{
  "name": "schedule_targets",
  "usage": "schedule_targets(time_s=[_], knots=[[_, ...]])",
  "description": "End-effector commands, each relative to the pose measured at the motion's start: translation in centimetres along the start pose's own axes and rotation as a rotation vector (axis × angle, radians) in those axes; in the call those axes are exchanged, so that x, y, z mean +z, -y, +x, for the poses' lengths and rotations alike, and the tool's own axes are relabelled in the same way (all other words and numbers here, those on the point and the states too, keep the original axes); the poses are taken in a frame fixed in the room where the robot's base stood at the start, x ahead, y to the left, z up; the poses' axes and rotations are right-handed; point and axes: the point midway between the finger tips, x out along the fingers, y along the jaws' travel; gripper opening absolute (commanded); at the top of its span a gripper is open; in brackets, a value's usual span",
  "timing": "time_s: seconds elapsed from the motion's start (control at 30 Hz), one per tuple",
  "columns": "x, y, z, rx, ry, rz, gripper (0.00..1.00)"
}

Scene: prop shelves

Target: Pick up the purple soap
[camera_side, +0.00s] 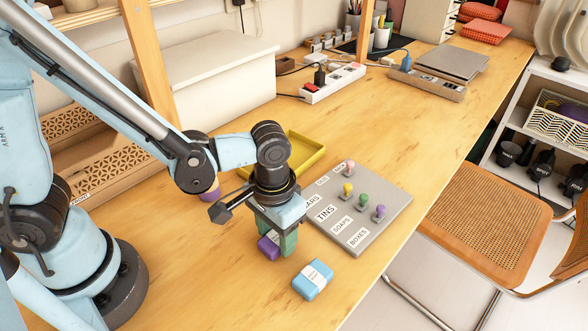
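The purple soap (268,248), a small block with a pale label band, is on the wooden table right under my gripper (277,239). My gripper points down, and its greenish fingers come down around or beside the soap, hiding part of it. I cannot tell from this side whether the fingers are closed on it. The soap appears to be at table level. A blue soap-like block (313,279) with a white label lies apart, to the lower right.
A grey board (372,222) with labels and several coloured pegs lies right of my gripper. A yellow tray (307,153) is behind it. A purple-and-pale object (211,195) is partly hidden by my arm. A white box (222,80) stands at the back left. The table's front right is clear.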

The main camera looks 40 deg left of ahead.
Motion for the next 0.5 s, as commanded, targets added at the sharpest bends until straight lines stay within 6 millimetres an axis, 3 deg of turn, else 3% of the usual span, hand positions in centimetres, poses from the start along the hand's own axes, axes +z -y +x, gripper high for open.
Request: schedule_targets(time_s=[0.03, 0.23, 0.5], knots=[[0.00, 0.00, -0.01, 0.000, 0.000, 0.000, 0.44], [0.00, 0.00, -0.02, 0.000, 0.000, 0.000, 0.13], [0.00, 0.00, -0.07, 0.000, 0.000, 0.000, 0.12]])
